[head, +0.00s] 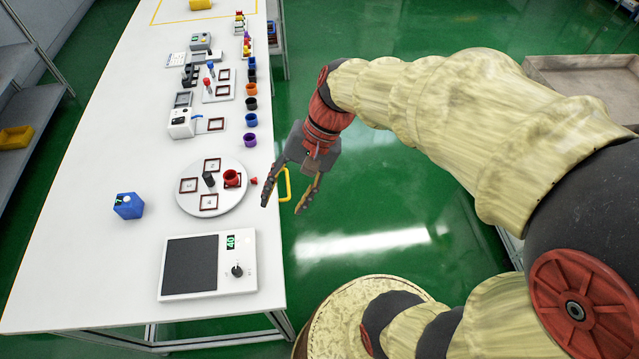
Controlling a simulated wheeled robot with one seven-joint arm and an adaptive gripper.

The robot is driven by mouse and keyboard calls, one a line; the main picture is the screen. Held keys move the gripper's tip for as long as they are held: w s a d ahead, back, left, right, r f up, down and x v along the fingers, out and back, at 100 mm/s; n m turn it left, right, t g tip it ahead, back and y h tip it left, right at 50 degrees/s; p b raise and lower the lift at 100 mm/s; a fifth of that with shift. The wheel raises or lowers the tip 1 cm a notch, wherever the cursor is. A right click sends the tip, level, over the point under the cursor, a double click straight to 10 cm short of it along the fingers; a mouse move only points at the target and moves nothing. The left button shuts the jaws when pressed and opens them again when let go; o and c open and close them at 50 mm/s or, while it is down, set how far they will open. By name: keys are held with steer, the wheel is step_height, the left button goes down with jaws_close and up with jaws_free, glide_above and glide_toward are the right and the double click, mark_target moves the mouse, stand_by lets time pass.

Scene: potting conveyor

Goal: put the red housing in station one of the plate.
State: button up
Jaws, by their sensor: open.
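The round white plate (221,207) lies on the near half of the white bench. It has several square brown-framed stations around a black centre post. The red housing (232,177) is a small open cup that stands upright at the plate's right-hand station frame. Whether it is fully seated there is too small to tell. The station labels are too small to read. My gripper (283,206) is open and empty, fingers pointing down. In the picture it is right of the plate and housing, off the bench's right edge and apart from both.
A small red pointer (253,181) sits at the plate's right rim. Several coloured cups, including a purple one (250,140), line the bench's right edge.

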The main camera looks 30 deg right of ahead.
steer(key=s+d+r+n+t+h, duration=0.5)
steer(key=r+n, duration=0.2)
steer(key=shift+s+r+h, duration=0.25)
steer(key=shift+s+h, duration=0.05)
steer(key=shift+c, duration=0.5)
stand_by(0.7)
